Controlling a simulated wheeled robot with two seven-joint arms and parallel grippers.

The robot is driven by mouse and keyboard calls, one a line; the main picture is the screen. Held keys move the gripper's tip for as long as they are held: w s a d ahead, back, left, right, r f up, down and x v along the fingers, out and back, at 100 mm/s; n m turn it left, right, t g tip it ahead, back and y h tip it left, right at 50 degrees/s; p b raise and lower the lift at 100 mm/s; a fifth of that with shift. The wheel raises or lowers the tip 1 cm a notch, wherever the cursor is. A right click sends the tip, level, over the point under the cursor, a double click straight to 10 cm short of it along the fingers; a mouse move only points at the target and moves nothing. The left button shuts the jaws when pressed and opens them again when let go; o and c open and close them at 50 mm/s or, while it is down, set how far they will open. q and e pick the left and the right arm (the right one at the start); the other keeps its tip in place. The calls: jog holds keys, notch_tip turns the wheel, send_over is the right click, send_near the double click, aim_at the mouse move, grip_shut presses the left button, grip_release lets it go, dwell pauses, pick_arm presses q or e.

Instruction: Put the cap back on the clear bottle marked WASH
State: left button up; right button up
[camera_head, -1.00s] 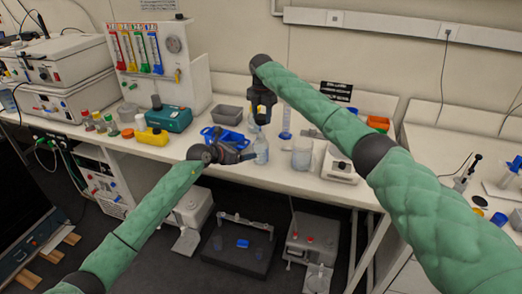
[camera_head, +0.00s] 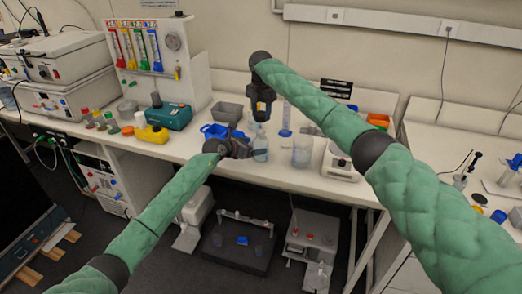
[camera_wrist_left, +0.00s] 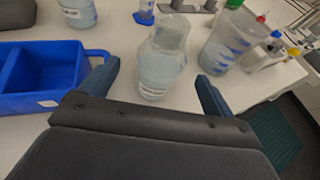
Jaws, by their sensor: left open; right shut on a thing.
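A clear bottle (camera_head: 261,149) with pale blue liquid stands upright near the front edge of the bench. In the left wrist view a clear bottle (camera_wrist_left: 158,72) with a white label lies between and beyond the fingertips; the label is too small to read. My left gripper (camera_head: 248,149) is open, close beside the bottle's left side. Its two fingers (camera_wrist_left: 157,82) are spread and empty. My right gripper (camera_head: 261,108) is shut above the bottle, on a small bluish thing (camera_head: 261,117) that looks like the cap, mostly hidden by the jaws.
A blue tray (camera_head: 218,131) lies just left of the bottle, close to my left finger. A beaker (camera_head: 302,152) stands to the right, with a balance (camera_head: 340,163) beyond it. A blue-based cylinder (camera_head: 286,120) and a grey bin (camera_head: 227,112) are behind. Another bottle (camera_wrist_left: 78,10) stands farther back.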

pick_arm(q)
jog(key=shift+x, duration=2.7)
jog(key=shift+c, duration=0.4)
jog(key=c, duration=1.4)
pick_arm(e)
jog(key=shift+f, duration=2.45)
jog(key=shift+f, duration=0.85)
jog(key=shift+f, duration=0.6)
